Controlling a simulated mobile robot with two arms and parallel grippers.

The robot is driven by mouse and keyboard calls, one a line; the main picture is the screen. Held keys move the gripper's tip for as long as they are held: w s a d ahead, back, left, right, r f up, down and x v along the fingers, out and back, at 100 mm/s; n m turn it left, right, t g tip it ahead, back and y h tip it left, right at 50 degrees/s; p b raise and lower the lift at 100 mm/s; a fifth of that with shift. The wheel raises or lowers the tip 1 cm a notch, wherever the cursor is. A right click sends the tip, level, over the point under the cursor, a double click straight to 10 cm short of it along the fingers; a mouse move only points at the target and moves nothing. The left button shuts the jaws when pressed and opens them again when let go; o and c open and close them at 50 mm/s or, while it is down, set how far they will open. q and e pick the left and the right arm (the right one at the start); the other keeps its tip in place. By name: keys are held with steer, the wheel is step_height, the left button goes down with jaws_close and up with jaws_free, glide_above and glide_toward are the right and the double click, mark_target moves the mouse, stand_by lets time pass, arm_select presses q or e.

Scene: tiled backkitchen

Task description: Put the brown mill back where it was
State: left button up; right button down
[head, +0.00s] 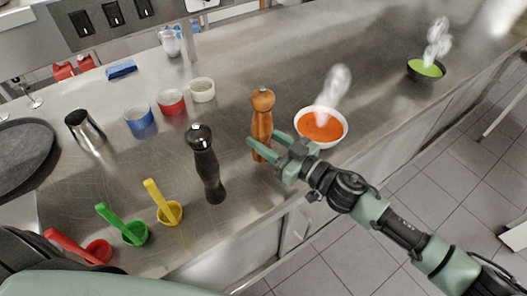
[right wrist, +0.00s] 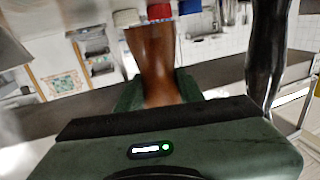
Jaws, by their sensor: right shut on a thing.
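The brown mill (head: 262,112) stands upright at the counter's front part, left of the orange soup bowl (head: 320,127). My right gripper (head: 262,140) is shut on its lower body, coming from the right. In the right wrist view the brown mill (right wrist: 153,60) shows between the fingers. Its base is partly hidden by the fingers, and I cannot tell whether it touches the counter. A black mill (head: 208,165) stands to its left, apart from it; it also shows in the right wrist view (right wrist: 268,50). My left gripper is not in view.
Blue (head: 139,118), red (head: 171,103) and white (head: 202,90) cups stand behind. Red (head: 97,250), green (head: 134,233) and yellow (head: 169,213) spooned cups stand front left. A green soup bowl (head: 427,70) steams far right. The counter between the soup bowls is clear.

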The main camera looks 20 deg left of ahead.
steer(key=shift+f+b, duration=0.35)
steer(key=shift+f, duration=1.95)
steer(key=shift+f, duration=0.1)
steer(key=shift+f, duration=0.1)
steer(key=c, duration=0.9)
jaws_free()
steer(key=v, duration=0.4)
steer(key=b+v, duration=0.1)
steer(key=v, duration=0.7)
steer(key=shift+r+b, duration=0.25)
steer(key=shift+b, duration=0.05)
